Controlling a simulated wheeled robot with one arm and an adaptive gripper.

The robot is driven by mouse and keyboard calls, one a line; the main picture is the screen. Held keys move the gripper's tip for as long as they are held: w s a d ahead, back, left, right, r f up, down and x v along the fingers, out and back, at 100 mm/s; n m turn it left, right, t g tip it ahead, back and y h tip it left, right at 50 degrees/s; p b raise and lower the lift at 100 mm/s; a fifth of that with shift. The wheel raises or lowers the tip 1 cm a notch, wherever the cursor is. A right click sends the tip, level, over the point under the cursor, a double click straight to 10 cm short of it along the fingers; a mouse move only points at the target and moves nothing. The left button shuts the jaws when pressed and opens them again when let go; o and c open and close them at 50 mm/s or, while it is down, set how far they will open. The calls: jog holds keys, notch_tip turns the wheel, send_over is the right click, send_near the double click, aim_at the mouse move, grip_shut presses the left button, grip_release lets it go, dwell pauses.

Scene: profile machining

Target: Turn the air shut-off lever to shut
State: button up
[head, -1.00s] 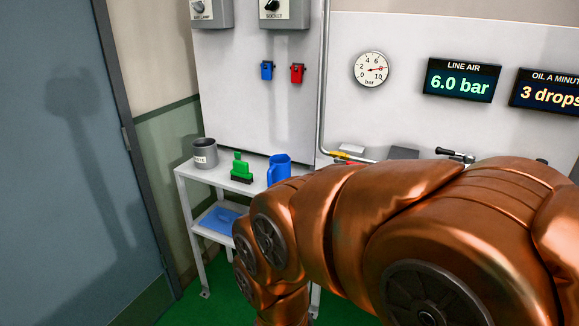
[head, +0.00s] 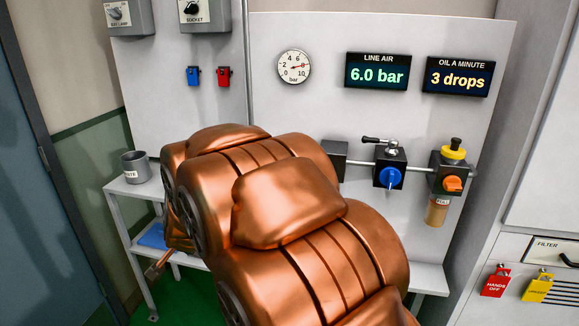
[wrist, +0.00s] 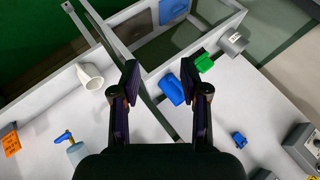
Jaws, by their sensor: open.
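No lever labelled as the air shut-off shows. In the head view, a black-handled lever (head: 378,141) lies roughly level on top of a black block on the air line, above a blue knob (head: 390,177). A yellow piece on the pipe, seen earlier to the left of it, is now hidden behind my copper arm. In the head view my gripper is hidden by the arm.
The wrist view shows a blue jug (wrist: 172,90), a green item (wrist: 204,62) and a grey can (wrist: 233,42) close to the right finger, and a white cup-like piece (wrist: 90,76) at left. An orange knob (head: 452,184) and air display (head: 378,73) are on the panel.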

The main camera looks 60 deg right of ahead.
jog(key=shift+s+d+r+m+g+h, duration=0.65)
jog(key=shift+d+m+h, duration=1.9)
jog(key=shift+d, duration=4.1)
jog(key=shift+s+d+r+m+g+h, duration=0.1)
jog(key=shift+s+d+r+m+h, duration=1.7)
jog(key=shift+d, duration=4.9)
jog(key=shift+w+d+r+m+g+h, duration=0.1)
jog(key=shift+d+r+m+g+h, duration=0.25)
jog(key=shift+d+m+h, duration=4.6)
jog(key=d+n+y, duration=0.2)
jog(key=d+y, duration=0.1)
jog(key=y, duration=0.1)
jog(key=shift+d+y, duration=0.2)
jog(key=shift+y, duration=0.2)
jog(key=shift+c, duration=0.2)
grip_shut()
